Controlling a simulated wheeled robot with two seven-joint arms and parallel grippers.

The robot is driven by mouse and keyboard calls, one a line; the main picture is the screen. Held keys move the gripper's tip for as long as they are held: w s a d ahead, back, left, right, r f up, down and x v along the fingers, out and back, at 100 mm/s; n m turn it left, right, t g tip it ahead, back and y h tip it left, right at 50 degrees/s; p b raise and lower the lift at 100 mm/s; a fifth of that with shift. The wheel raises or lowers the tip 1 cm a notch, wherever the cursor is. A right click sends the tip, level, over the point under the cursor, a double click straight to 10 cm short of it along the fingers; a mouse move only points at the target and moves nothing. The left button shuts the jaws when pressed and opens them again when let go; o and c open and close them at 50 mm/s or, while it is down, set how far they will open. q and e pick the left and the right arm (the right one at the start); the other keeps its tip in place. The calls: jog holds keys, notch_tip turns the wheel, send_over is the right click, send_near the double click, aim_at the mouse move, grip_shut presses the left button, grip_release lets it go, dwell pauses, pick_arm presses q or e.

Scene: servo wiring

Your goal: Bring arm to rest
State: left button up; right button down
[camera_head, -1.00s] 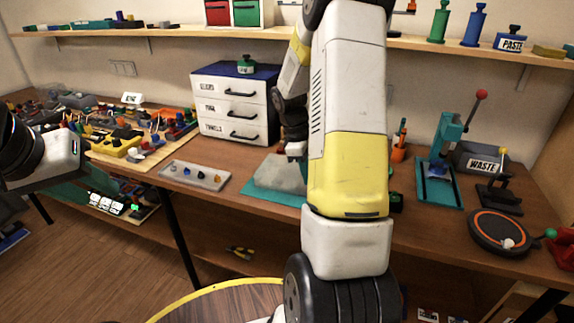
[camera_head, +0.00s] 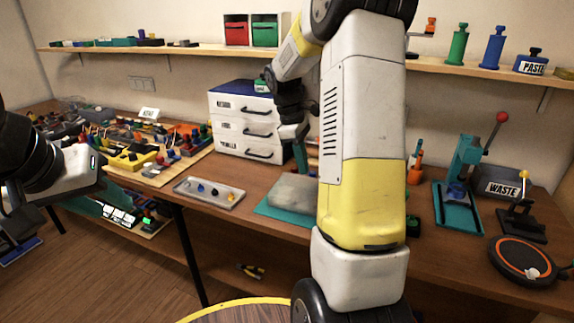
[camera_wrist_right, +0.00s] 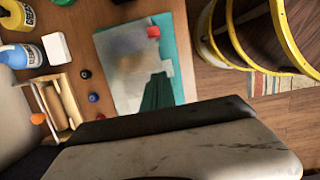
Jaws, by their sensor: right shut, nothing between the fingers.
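My right arm (camera_head: 362,140), white and yellow, stands upright across the middle of the head view and hides part of the workbench. Its gripper (camera_head: 296,138) is shut and empty, above the teal mat (camera_head: 262,208) and in front of the white drawer unit (camera_head: 228,129). In the right wrist view the mat (camera_wrist_right: 184,60) lies beyond the wrist body. My left arm (camera_head: 30,160) comes in at the left edge.
A grey tray (camera_head: 183,186) with small coloured parts lies left of the mat. A teal press (camera_head: 465,165), a waste bin (camera_head: 498,187) and a round black plate (camera_head: 520,262) stand at the right. A shelf (camera_head: 455,66) runs above the bench.

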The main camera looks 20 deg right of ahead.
dwell(0.3)
jog(key=s+a+r+m+t+y, duration=0.2)
jog(key=s+a+r+m+t, duration=0.2)
jog(key=s, duration=0.6)
jog(key=s+a+r+m+t+y, duration=0.2)
jog(key=s+a+r+m+t, duration=0.2)
jog(key=s+a+r, duration=0.4)
jog(key=shift+s+a+m, duration=0.7)
jog(key=shift+s+a, duration=0.15)
jog(key=shift+s, duration=0.35)
jog(key=shift+r, duration=0.1)
